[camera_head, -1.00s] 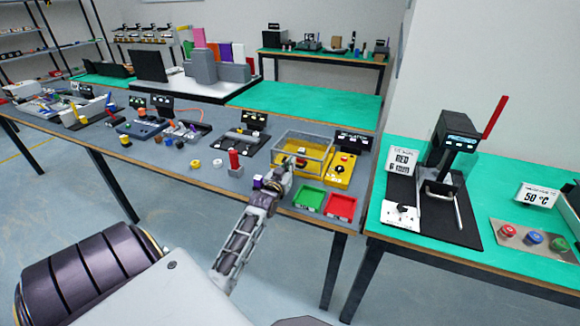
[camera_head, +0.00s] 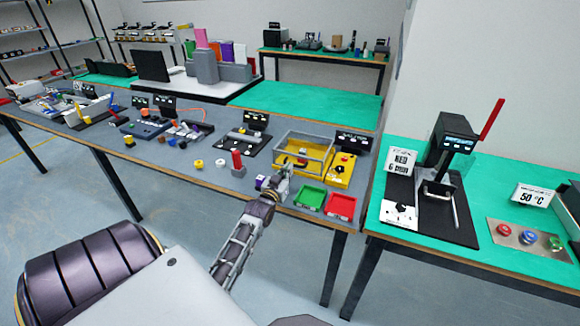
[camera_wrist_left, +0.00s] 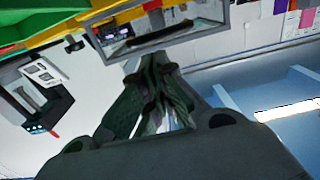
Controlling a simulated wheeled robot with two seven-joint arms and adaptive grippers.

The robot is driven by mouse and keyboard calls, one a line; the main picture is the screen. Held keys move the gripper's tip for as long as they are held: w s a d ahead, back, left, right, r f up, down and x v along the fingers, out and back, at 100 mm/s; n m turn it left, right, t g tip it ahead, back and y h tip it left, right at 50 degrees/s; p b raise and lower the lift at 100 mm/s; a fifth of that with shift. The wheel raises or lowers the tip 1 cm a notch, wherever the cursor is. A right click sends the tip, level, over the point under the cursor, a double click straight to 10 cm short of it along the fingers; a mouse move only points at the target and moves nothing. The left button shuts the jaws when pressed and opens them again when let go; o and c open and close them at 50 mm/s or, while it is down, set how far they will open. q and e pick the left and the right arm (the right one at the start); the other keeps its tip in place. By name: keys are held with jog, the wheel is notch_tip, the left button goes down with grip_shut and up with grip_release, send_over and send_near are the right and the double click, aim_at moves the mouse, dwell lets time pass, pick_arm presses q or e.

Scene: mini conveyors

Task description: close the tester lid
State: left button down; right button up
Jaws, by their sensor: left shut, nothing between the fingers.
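The tester is a yellow unit (camera_head: 340,172) with a black-and-red control panel, near the right end of the long grey table. Its clear lid (camera_head: 304,143) has a grey frame and stands above the yellow base; I cannot tell its exact angle. My left gripper (camera_head: 284,174) is in front of the tester's near left side, close to the lid's lower edge. Contact cannot be made out. In the left wrist view, the gripper's fingers (camera_wrist_left: 158,72) are together and empty, just below the grey lid frame (camera_wrist_left: 165,40). My right gripper is not in view.
A green tray (camera_head: 309,197) and a red tray (camera_head: 341,205) sit right of the gripper at the table's front edge. A red cylinder (camera_head: 237,160) and a small purple-and-white block (camera_head: 261,182) stand to its left. A black press (camera_head: 445,165) stands on the right table.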

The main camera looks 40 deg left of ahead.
pick_arm(q)
jog(key=shift+s+d+f, duration=0.2)
jog(key=shift+s+f, duration=0.2)
jog(key=shift+s, duration=0.2)
jog(key=shift+s+d+f, duration=0.15)
jog(key=shift+s+f, duration=0.2)
jog(key=shift+s, duration=0.25)
jog(key=shift+s+d+f, duration=0.2)
jog(key=shift+s+f, duration=0.15)
jog(key=shift+s, duration=0.25)
jog(key=shift+s+d+f, duration=0.15)
jog(key=shift+s+f, duration=0.05)
jog(key=shift+s, duration=0.3)
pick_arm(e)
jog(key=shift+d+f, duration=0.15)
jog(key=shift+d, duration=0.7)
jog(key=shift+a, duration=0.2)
